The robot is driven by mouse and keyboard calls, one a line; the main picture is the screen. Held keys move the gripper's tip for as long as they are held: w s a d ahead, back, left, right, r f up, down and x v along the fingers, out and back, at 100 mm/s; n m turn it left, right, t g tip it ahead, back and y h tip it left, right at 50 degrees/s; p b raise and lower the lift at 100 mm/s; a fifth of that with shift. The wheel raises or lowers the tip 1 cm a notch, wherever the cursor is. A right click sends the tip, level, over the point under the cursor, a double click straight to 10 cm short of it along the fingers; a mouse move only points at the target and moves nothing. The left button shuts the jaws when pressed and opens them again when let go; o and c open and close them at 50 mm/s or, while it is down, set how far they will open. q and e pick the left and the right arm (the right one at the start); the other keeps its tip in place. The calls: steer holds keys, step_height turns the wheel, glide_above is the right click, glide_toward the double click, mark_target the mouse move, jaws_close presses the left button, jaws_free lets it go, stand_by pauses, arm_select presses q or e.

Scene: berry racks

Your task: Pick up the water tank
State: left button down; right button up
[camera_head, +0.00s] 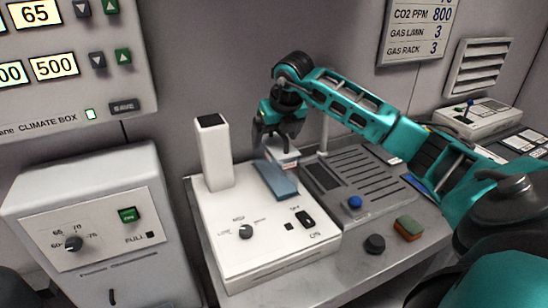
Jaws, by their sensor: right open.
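The water tank (279,182) looks like a blue-grey see-through block with a pale top. It sits upright in the top of a white machine (222,228), right of that machine's tall white column (214,155). My right gripper (275,143) reaches in from the right and points down at the tank's top end. Its dark fingers are open around or just above the pale top part; I cannot tell if they touch it. The fingers partly hide the tank's upper end. My left gripper is not in view.
A grey slatted plate (362,172) lies right of the white machine. A grey control box (95,225) stands at left. The wall is close behind.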

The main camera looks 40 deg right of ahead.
steer(key=shift+w+f, duration=0.15)
steer(key=shift+f, duration=0.25)
steer(key=shift+c, duration=0.2)
steer(key=c, duration=1.6)
steer(key=shift+d+r, duration=0.1)
steer(key=shift+c, duration=0.5)
steer(key=shift+r, duration=0.1)
